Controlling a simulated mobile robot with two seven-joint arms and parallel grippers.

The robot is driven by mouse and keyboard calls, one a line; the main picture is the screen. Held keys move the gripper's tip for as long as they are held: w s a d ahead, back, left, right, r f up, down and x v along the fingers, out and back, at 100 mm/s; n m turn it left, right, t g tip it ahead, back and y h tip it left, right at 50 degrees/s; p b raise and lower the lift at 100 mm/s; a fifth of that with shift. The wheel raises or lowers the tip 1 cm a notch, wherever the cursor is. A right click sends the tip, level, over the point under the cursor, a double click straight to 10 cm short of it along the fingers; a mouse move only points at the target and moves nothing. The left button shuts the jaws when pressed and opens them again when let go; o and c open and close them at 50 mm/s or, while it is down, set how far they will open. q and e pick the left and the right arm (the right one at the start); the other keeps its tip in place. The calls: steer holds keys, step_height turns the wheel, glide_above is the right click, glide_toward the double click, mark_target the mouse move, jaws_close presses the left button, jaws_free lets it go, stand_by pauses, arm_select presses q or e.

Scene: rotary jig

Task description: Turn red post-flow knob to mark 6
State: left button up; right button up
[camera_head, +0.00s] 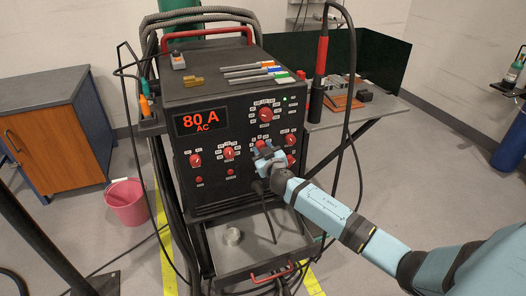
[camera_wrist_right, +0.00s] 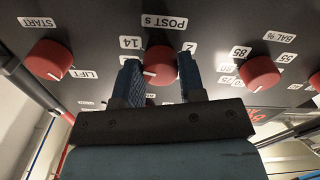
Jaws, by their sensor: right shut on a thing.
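The red post-flow knob (camera_wrist_right: 160,62) sits under an upside-down "POST S" label in the right wrist view. A white line shows on its face, toward the lower left. Marks 14 and 2 are legible on either side of it; mark 6 is not visible. My right gripper (camera_wrist_right: 160,80) has its blue fingers on both sides of this knob and is shut on it. In the head view the right gripper (camera_head: 263,157) is at the front panel of the black welding machine (camera_head: 221,95) and covers much of the knob. My left gripper is not in view.
Other red knobs surround it, including the one by "LIFT" (camera_wrist_right: 48,59) and the one by "85" (camera_wrist_right: 259,73). The display (camera_head: 200,121) reads 80 A AC. A dark cable hangs before the panel. An open tray (camera_head: 215,262) lies below, and a torch (camera_head: 320,75) stands at right.

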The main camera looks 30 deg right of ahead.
steer(key=n+p, duration=0.1)
steer(key=n, duration=0.6)
steer(key=n+p, duration=0.2)
steer(key=n, duration=0.6)
steer(key=n+p, duration=0.2)
steer(key=n, duration=0.5)
steer(key=shift+r+n, duration=0.25)
steer(key=shift+n, duration=0.15)
steer(key=n+p, duration=0.1)
steer(key=n, duration=0.1)
steer(key=shift+n, duration=0.3)
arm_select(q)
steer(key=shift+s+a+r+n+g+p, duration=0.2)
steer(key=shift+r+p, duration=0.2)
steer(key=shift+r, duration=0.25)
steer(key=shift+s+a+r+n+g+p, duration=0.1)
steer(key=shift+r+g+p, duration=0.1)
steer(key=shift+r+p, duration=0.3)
arm_select(e)
steer(key=n, duration=0.3)
steer(key=shift+f, duration=0.1)
steer(key=shift+n, duration=0.3)
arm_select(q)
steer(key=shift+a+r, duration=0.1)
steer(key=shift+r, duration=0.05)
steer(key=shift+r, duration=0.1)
arm_select(e)
steer(key=o, duration=0.9)
